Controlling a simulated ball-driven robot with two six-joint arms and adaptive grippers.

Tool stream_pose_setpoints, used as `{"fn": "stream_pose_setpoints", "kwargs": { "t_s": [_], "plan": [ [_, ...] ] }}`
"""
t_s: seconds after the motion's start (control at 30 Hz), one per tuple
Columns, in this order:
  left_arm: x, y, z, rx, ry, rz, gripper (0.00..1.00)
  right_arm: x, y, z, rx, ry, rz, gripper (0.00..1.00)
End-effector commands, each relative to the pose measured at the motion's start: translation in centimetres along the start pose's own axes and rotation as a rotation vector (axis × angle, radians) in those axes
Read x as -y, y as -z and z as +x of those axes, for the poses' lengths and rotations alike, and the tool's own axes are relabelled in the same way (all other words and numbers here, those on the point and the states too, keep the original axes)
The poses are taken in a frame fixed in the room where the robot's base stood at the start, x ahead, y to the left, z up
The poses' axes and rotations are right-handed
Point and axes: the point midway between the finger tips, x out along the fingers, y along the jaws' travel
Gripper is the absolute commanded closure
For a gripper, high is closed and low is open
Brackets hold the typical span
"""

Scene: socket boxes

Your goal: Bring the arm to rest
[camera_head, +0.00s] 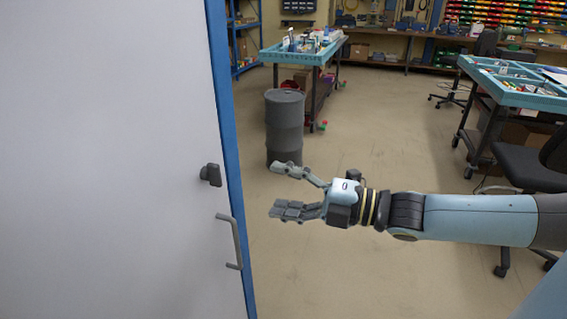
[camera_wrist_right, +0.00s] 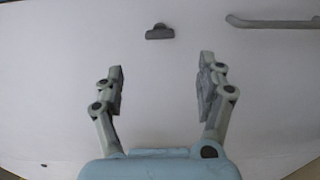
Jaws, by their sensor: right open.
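My right arm (camera_head: 470,217) reaches in from the right in the head view, stretched roughly level. My right gripper (camera_head: 277,189) is open and empty, its fingers pointing left toward a pale door panel (camera_head: 110,150). It stands to the right of the door handle (camera_head: 233,243) and the dark knob (camera_head: 211,175), apart from both in the picture. In the right wrist view the two fingers (camera_wrist_right: 160,88) are spread, with nothing between them. My left gripper is not in view.
The door has a blue edge (camera_head: 228,140). A grey barrel (camera_head: 285,125) stands on the floor beyond the gripper. Workbenches (camera_head: 300,57) with trays are behind it and at the right (camera_head: 520,98). An office chair (camera_head: 525,165) is at the right. The middle floor is clear.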

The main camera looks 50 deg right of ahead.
Motion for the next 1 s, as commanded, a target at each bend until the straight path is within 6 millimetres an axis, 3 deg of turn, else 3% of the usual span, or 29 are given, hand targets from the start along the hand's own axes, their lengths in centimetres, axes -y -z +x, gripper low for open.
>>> {"fn": "stream_pose_setpoints", "kwargs": {
  "t_s": [0.5, 0.63, 0.67, 0.77, 0.9, 1.0],
  "plan": [
    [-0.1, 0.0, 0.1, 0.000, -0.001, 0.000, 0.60, 0.1, 0.0, 0.1, 0.000, -0.001, 0.000, 0.27],
    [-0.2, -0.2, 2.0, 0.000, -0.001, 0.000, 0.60, 1.6, 0.1, 0.9, 0.016, -0.030, 0.016, 0.27],
    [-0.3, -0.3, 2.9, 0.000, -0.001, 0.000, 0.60, 3.0, -0.1, 1.1, 0.035, -0.032, 0.029, 0.27],
    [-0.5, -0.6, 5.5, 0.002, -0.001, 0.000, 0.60, 10.0, -1.5, 0.7, 0.135, 0.017, 0.099, 0.27],
    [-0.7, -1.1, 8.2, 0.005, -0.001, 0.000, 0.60, 21.4, -2.8, -1.4, 0.304, 0.157, 0.287, 0.27],
    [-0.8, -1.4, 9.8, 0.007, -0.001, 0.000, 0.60, 29.5, -2.4, -3.6, 0.425, 0.269, 0.447, 0.27]
  ]
}}
